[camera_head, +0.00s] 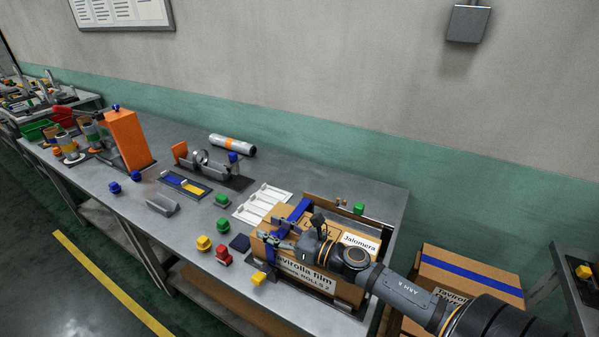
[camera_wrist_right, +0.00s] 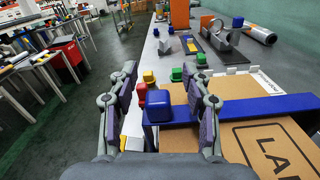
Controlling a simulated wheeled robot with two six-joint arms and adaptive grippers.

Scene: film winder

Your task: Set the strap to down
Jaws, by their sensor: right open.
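The blue strap (camera_wrist_right: 245,107) lies across the top of a cardboard film box in the right wrist view. A blue block (camera_wrist_right: 158,104), which looks like the strap's end knob, sits at its left end. The strap also shows in the head view (camera_head: 299,210), partly hidden by my right arm. My right gripper (camera_wrist_right: 163,80) is open, with one finger on each side of the blue block; whether they touch it I cannot tell. In the head view my right gripper (camera_head: 275,243) is over the left part of the box (camera_head: 317,281). My left gripper is not in view.
Small yellow (camera_head: 204,243), red (camera_head: 223,255) and green (camera_head: 222,200) knobs stand on the bench left of the box. White trays (camera_head: 262,203) lie behind them. An orange housing (camera_head: 128,138) stands farther left. The bench's middle front has free room.

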